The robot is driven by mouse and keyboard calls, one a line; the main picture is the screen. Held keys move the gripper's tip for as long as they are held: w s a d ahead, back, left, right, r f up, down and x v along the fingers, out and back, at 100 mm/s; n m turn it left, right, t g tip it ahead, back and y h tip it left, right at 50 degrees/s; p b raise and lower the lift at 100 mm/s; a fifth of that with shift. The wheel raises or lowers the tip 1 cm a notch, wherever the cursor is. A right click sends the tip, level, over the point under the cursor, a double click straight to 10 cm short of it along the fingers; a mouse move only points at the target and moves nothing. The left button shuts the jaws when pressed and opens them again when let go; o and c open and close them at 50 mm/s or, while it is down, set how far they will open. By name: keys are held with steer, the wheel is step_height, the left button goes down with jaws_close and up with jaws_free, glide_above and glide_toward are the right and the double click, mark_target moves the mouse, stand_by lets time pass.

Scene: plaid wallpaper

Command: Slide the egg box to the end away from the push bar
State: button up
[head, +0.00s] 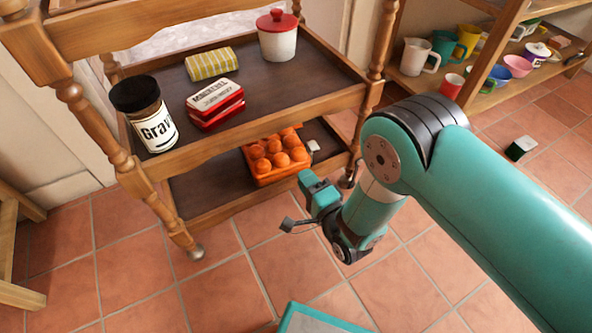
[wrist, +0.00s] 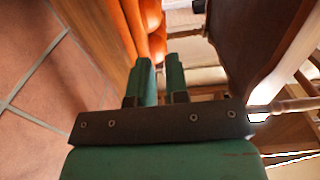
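The egg box (head: 262,180), orange with several rounded orange eggs or cups, sits on the lower shelf (head: 207,190) of the wooden trolley, toward its right end. Part of it is hidden under the upper shelf. My gripper (head: 306,180) is beside the trolley's front edge, just right of and in front of the egg box. In the wrist view, my green fingers (wrist: 160,68) lie close together with a narrow gap, and an orange surface, likely the egg box (wrist: 150,25), is just beyond their tips. Contact is unclear. I cannot make out the push bar.
The upper shelf (head: 262,92) holds a dark-lidded jar (head: 150,118), red-and-white tins (head: 215,103), a striped packet (head: 211,63) and a red-lidded canister (head: 277,42). A small white item (head: 313,147) lies right of the egg box. The lower shelf's left part is clear.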

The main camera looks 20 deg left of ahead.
mark_target(292, 161)
steer(key=b+x, duration=0.1)
steer(key=x, duration=0.3)
steer(key=shift+w+a+f, duration=0.15)
steer(key=shift+w+a, duration=0.05)
steer(key=shift+w, duration=0.15)
steer(key=shift+w+a, duration=0.3)
steer(key=shift+a, duration=0.15)
steer(key=shift+c, duration=0.2)
jaws_close()
